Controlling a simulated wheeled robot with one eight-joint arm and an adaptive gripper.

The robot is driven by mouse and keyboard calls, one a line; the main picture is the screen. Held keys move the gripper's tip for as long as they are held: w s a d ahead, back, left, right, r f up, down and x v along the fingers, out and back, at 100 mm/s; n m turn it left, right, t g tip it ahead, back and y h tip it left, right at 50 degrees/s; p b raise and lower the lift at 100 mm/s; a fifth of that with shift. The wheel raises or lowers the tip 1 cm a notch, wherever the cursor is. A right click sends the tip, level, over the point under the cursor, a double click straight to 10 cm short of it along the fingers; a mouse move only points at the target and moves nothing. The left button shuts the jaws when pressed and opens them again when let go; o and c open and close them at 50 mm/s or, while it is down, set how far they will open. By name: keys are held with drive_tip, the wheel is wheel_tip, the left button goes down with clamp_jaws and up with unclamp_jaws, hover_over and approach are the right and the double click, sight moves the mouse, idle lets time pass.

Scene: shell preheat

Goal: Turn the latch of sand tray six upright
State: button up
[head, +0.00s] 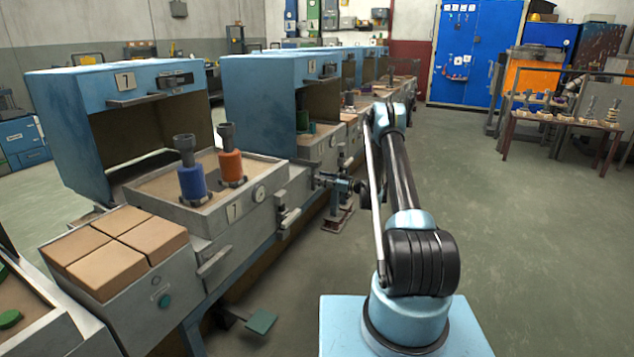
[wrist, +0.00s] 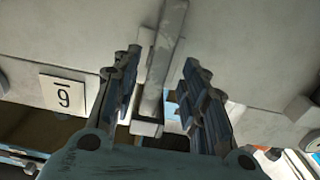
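In the wrist view the number plate of sand tray six (wrist: 63,94) shows upside down on the pale grey tray wall (wrist: 70,30). The latch (wrist: 167,45) is a grey metal bar on that wall. It runs from the top edge down between my fingers, slightly slanted in the picture, with a block at its lower end. My gripper (wrist: 160,92) is open, one finger on each side of the latch, with a gap visible on the right. In the head view my gripper (head: 328,182) reaches left toward the row of stations; the latch there is hard to make out.
A nearer sand tray marked 7 (head: 205,213) holds a blue tool (head: 191,178) and an orange tool (head: 232,167). Its own latch (head: 289,216) is on its side. A blue-topped oven (head: 270,75) stands beyond. The floor to the right (head: 510,220) is clear.

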drive_tip(key=v, duration=0.8)
drive_tip(key=shift+s+d, duration=0.2)
drive_tip(key=shift+d, duration=0.05)
drive_tip(key=s+a+r+m+g+h, duration=0.1)
drive_tip(key=s+r+h, duration=0.15)
drive_tip(key=r, duration=0.55)
drive_tip(key=s+a+r+m+g+h, duration=0.1)
drive_tip(key=s+r, duration=0.3)
drive_tip(key=r, duration=0.3)
drive_tip(key=s+d+r+m+g+h, duration=0.1)
drive_tip(key=s+r+m+h, duration=0.1)
drive_tip(key=s+r, duration=0.5)
drive_tip(key=s+r+m+g+h, duration=0.1)
drive_tip(key=s+r+m+h, duration=0.15)
drive_tip(key=s, duration=0.85)
drive_tip(key=s+d+f+m+h, duration=0.2)
drive_tip(key=s+d, duration=0.2)
drive_tip(key=s, duration=0.9)
drive_tip(key=s+d+f+m+h, duration=0.2)
drive_tip(key=s+d, duration=0.3)
drive_tip(key=s, duration=0.8)
drive_tip(key=s+d+f+m+g+h, duration=0.1)
drive_tip(key=s+d+f+m+h, duration=0.1)
drive_tip(key=s, duration=1.2)
drive_tip(key=d+f+h, duration=0.1)
drive_tip(key=d+h, duration=0.1)
drive_tip(key=shift+d, duration=0.3)
